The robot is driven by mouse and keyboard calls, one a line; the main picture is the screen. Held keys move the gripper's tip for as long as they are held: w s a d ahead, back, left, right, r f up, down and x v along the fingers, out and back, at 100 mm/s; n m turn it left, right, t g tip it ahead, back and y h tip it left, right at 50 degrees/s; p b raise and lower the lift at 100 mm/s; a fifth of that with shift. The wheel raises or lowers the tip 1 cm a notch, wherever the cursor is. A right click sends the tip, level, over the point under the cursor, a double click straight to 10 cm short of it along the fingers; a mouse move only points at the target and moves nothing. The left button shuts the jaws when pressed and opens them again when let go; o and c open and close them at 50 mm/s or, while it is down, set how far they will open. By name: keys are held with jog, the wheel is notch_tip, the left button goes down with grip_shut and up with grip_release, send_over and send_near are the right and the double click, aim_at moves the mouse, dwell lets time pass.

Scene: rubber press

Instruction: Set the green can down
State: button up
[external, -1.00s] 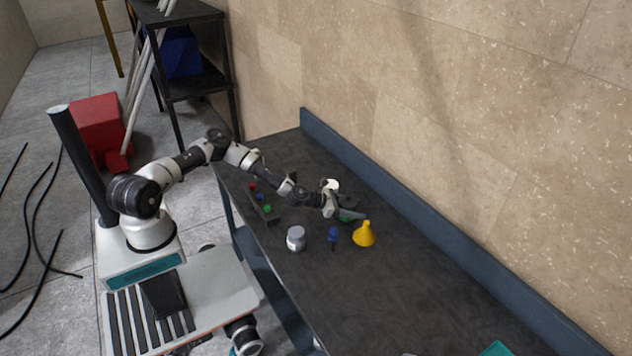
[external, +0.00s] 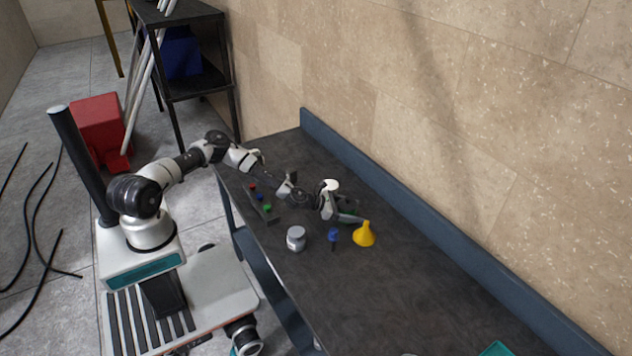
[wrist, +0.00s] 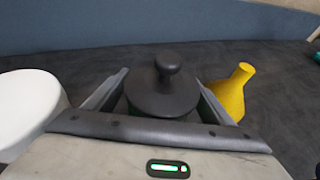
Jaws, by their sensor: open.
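The green can (external: 350,211) is at the back of the bench beside my gripper, mostly hidden by it in the external view. In the wrist view a round dark lid with a knob (wrist: 165,88) sits between my fingers, with a little green showing under its rim. My gripper (wrist: 161,78) is open, one finger on each side of the can. The can looks upright. Its base is hidden, and I cannot tell whether the fingers touch its sides.
A yellow funnel (external: 364,234) stands close to the right, also in the wrist view (wrist: 233,92). A blue-topped item (external: 333,235) and a grey jar (external: 296,238) are in front. A white round thing (wrist: 28,105) is left. The bench (external: 410,290) is clear farther right.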

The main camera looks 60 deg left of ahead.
jog(key=v, duration=1.1)
jog(key=shift+s+a+r+b, duration=0.1)
jog(key=shift+s+b, duration=0.05)
jog(key=shift+b, duration=0.25)
